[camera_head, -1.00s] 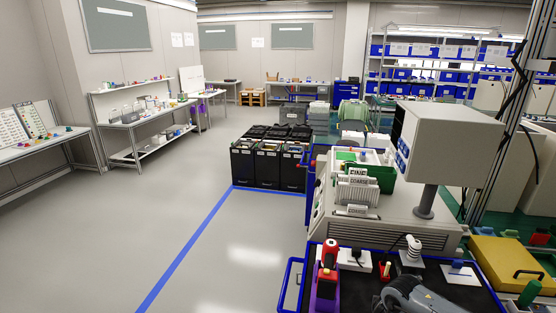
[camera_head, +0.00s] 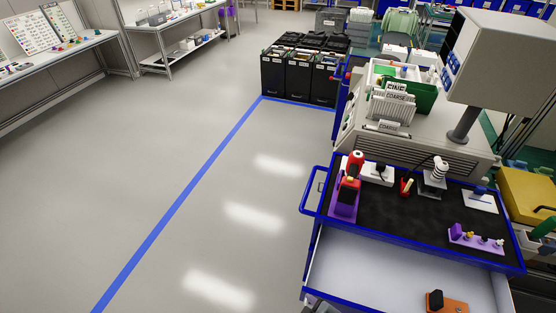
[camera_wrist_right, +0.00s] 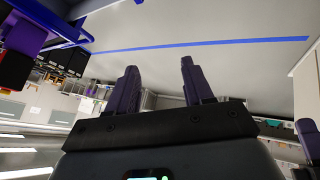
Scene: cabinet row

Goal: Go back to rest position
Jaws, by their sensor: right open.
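My right gripper (camera_wrist_right: 160,80) shows in the right wrist view. Its two dark purple fingers are spread apart with nothing between them. Past them are the grey floor and its blue line, seen tilted. My right gripper cannot be made out in the head view. My left gripper is not in view.
A blue-edged cart (camera_head: 318,213) with a black top carries several tools, and its open drawer (camera_head: 385,277) holds an orange item (camera_head: 447,303). Black bins (camera_head: 300,75) stand behind a blue floor line (camera_head: 185,197). The floor (camera_head: 130,170) left of the cart is clear.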

